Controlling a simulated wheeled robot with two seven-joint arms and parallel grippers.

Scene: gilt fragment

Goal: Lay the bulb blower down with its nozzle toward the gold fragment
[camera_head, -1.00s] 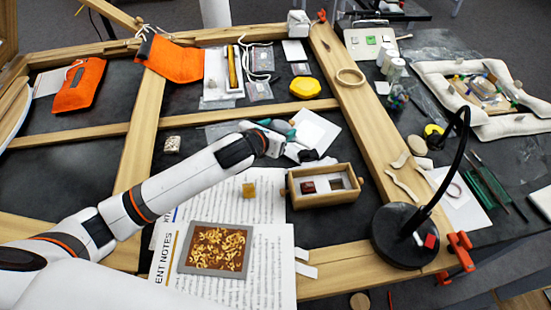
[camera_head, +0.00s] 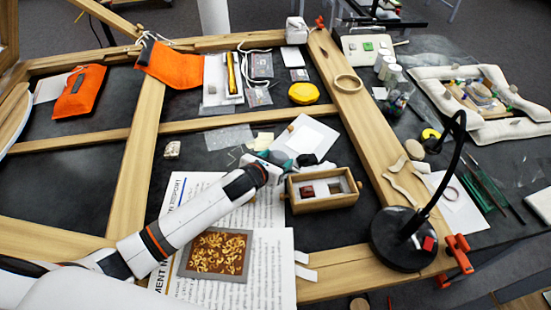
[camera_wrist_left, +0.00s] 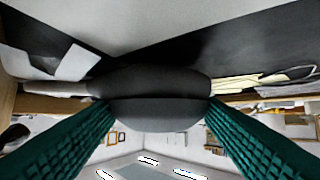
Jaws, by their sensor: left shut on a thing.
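The bulb blower (camera_wrist_left: 158,98) is a dark grey rounded bulb that fills the middle of the left wrist view. My left gripper (camera_head: 283,158) is shut on it, with a ribbed green finger on each side. In the head view a black part (camera_head: 308,160) shows just right of the fingertips, behind the small wooden box. A grey-framed brown panel with gold scrollwork (camera_head: 217,252), which looks like the gold fragment, lies on the printed sheets, left of and nearer than the gripper. My right gripper is not in view.
A wooden box (camera_head: 322,204) with small pieces inside stands just right of my gripper. A white sheet (camera_head: 318,134) lies behind it. A black lamp base (camera_head: 400,238) stands at the right. Wooden frame bars (camera_head: 130,185) cross the dark table.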

